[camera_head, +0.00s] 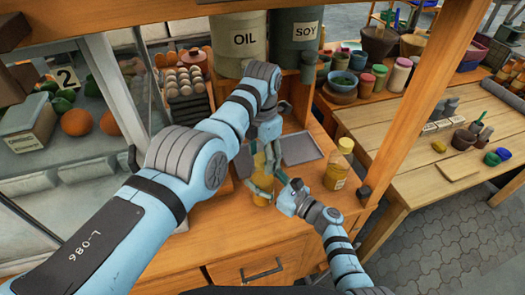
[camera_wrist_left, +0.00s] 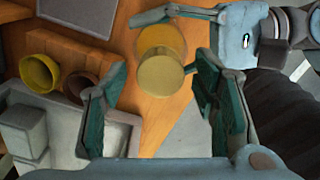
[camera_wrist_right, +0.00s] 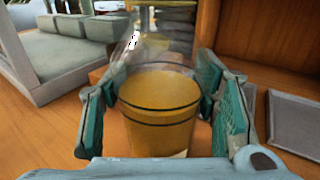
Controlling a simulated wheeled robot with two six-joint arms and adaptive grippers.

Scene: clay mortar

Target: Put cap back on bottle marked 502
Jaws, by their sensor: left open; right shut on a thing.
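An amber-filled clear bottle (camera_head: 262,194) stands near the counter's front edge, between the fingers of my right gripper (camera_head: 270,183). In the right wrist view the fingers are shut on the bottle (camera_wrist_right: 158,112); its clear neck rises out of frame. My left gripper (camera_head: 265,148) is over the bottle's top and hides it in the head view. In the left wrist view a pale yellow disc, seemingly the cap (camera_wrist_left: 161,76), lies between the open left fingers, above the amber bottle (camera_wrist_left: 160,38). It appears to be on the bottle top; exact seating is unclear. No 502 mark is readable.
A second amber bottle with a yellow cap (camera_head: 337,165) stands to the right. Grey trays (camera_head: 299,148) lie behind the grippers. OIL (camera_head: 239,42) and SOY (camera_head: 296,38) canisters stand at the back. A wooden post (camera_head: 420,85) rises on the right.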

